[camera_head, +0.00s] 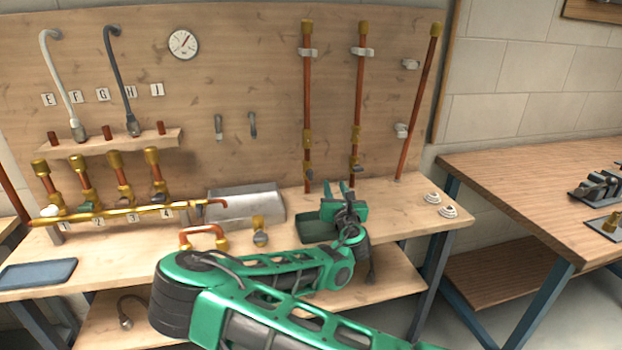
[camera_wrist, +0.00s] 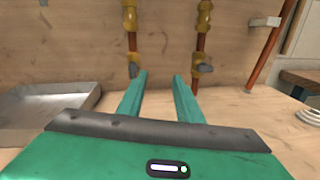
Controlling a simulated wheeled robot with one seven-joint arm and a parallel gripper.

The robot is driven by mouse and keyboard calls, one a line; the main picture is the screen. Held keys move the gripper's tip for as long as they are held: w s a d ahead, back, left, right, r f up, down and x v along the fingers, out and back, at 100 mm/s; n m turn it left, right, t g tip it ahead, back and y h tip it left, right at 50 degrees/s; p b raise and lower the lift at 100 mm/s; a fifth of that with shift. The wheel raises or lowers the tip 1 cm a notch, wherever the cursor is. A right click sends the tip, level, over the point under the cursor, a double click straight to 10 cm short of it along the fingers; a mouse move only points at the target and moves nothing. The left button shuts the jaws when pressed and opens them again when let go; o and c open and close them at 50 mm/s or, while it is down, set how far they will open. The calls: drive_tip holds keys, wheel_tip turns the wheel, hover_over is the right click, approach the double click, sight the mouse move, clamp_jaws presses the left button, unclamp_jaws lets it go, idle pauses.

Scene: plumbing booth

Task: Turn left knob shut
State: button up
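Two upright copper pipes with brass fittings stand against the wooden back panel. The left pipe has a small grey knob (camera_head: 309,173) low down, which also shows in the wrist view (camera_wrist: 134,70) just beyond my left fingertip. The other pipe has a similar grey knob (camera_head: 357,168), seen in the wrist view (camera_wrist: 205,68) to the right of my right fingertip. My gripper (camera_head: 347,186) is green, open and empty. In the wrist view its fingertips (camera_wrist: 161,75) are apart and point at the panel between the two knobs. I see no contact with either knob.
A metal tray (camera_head: 245,205) stands left of my gripper, with a dark green tray (camera_head: 317,230) nearby. A third copper pipe (camera_head: 418,105) leans at the right. A brass manifold (camera_head: 120,210) with several valves is at the left. White rings (camera_head: 448,211) lie at the right.

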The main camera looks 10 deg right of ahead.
sight(311, 174)
drive_tip(key=a+n+y, duration=0.2)
drive_tip(key=a+n, duration=0.1)
drive_tip(key=a, duration=0.2)
drive_tip(key=w, duration=1.1)
drive_tip(key=shift+d+f, duration=0.15)
drive_tip(key=shift+f, duration=0.2)
drive_tip(key=shift+c, duration=0.3)
clamp_jaws()
